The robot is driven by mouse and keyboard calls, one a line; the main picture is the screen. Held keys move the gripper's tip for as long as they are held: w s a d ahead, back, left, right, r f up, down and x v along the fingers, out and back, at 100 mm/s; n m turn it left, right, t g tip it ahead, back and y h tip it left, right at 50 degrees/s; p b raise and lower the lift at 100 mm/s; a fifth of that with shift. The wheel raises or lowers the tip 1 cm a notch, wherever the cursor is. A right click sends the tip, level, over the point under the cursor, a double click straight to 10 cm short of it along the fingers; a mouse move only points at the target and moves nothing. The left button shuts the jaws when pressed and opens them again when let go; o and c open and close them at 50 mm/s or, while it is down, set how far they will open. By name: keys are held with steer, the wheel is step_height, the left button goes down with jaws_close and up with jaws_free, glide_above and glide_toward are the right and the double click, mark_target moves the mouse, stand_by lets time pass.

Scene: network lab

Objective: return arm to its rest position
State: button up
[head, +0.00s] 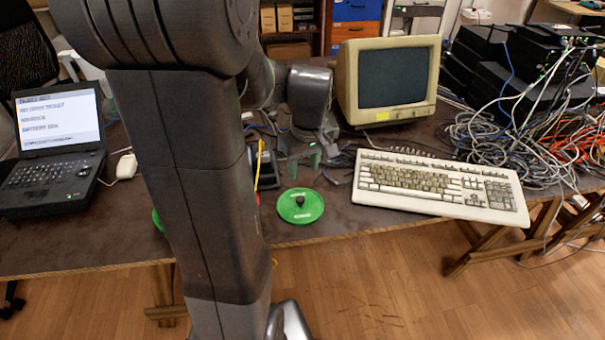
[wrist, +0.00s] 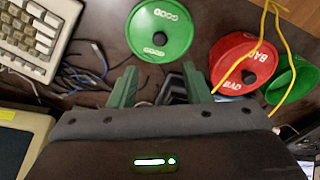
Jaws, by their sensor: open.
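My gripper (wrist: 160,88) shows in the wrist view with two green fingers spread apart and nothing between them. In the head view my gripper (head: 302,160) hangs above the table, behind the green disc and left of the keyboard. My own dark arm crosses the left middle of the head view and hides part of the table.
A green disc marked GOOD (wrist: 160,30) and a red one marked BAD (wrist: 243,62) lie on the table (head: 340,215), with a yellow cable over the red one. A keyboard (head: 440,188), monitor (head: 390,80), laptop (head: 55,145) and tangled cables (head: 530,135) stand around.

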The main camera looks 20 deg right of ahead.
mark_target(300, 199)
steer(key=shift+r, duration=0.25)
steer(key=shift+f, duration=0.1)
steer(key=f, duration=0.4)
steer(key=w+f+b, duration=0.1)
steer(key=f, duration=0.7)
steer(key=shift+w+a+f+b, duration=0.1)
steer(key=shift+w+b, duration=0.1)
steer(key=shift+b, duration=0.1)
steer(key=shift+r+p, duration=0.3)
steer(key=shift+r, duration=1.8)
